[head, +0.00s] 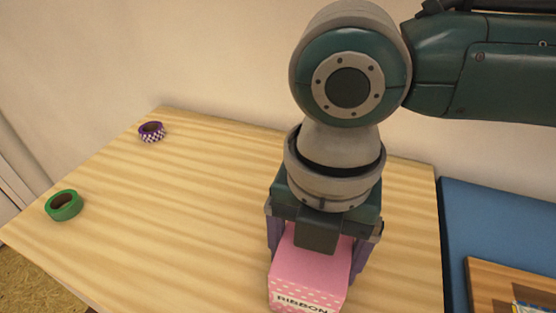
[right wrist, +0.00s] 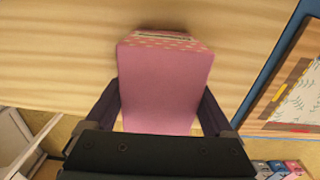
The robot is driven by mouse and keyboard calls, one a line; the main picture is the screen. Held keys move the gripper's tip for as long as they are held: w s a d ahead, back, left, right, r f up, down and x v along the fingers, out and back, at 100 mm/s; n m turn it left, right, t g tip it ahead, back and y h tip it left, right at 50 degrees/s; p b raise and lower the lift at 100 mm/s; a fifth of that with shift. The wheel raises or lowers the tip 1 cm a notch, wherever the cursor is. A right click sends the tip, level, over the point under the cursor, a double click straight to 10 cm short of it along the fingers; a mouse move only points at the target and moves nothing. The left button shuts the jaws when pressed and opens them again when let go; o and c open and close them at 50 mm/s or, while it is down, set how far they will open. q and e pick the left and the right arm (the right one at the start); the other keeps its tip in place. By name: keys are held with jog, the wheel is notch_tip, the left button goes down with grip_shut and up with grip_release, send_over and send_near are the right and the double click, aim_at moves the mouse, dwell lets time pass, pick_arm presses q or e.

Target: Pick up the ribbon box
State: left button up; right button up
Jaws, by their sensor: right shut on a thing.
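The ribbon box (head: 307,275) is pink with a dotted lower part and a label reading RIBBON. It is at the front right of the wooden table in the head view. My right gripper (head: 315,258) comes down over it with a finger on each side, shut on it. In the right wrist view the box (right wrist: 165,85) sits between the two fingers of the gripper (right wrist: 160,112). I cannot tell whether the box touches the table. My left gripper is in neither view.
A green tape roll (head: 64,206) lies at the left of the wooden table (head: 190,220), and a purple checked roll (head: 152,132) at the back left. The table's middle is clear. A blue surface (head: 500,225) with a wooden tray (head: 485,285) is at the right.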

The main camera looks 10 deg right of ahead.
jog(key=c, duration=0.6)
